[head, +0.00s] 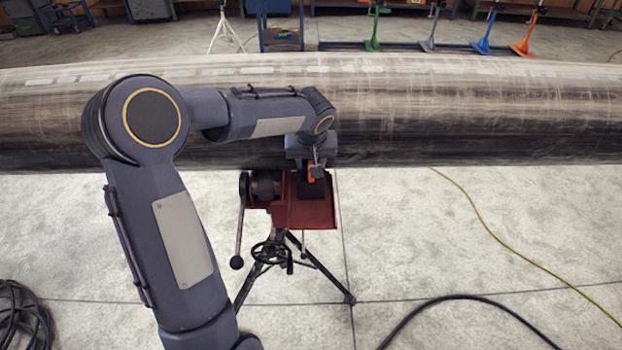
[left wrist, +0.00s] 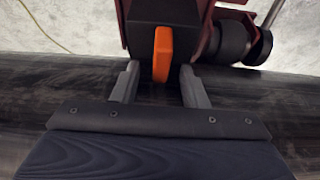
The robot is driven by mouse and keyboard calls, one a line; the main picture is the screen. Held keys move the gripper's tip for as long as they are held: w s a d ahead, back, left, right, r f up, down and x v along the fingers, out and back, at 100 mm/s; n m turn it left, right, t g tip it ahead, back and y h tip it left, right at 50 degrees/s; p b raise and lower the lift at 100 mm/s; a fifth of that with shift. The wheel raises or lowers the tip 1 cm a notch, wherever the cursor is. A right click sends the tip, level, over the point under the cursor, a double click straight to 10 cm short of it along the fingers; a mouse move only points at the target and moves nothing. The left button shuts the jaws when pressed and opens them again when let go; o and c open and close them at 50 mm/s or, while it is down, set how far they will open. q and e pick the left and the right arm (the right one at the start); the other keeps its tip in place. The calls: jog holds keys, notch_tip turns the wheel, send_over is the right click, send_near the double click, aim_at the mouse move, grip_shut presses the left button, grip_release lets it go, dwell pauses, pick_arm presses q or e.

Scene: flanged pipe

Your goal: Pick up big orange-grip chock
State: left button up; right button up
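The big chock is a dark block with an upright orange grip. In the head view the chock (head: 311,189) sits on the red head of a tripod stand (head: 318,214), against the near side of the big pipe. In the left wrist view the orange grip (left wrist: 163,50) stands at the top middle, in front of the dark block (left wrist: 141,38). My left gripper (head: 316,168) is over the chock. In the left wrist view its two fingers (left wrist: 160,72) are apart, one on each side of the grip, with gaps showing. My right gripper is not in view.
The long dark pipe (head: 480,115) spans the whole width behind the stand. The stand has a crank and a handwheel (head: 270,252). A black cable (head: 455,299) and a yellow cord (head: 515,255) lie on the floor at right. Coloured stands (head: 482,42) are behind the pipe.

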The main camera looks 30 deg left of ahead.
pick_arm(q)
grip_shut()
jog(key=shift+r, duration=0.1)
dwell(1.3)
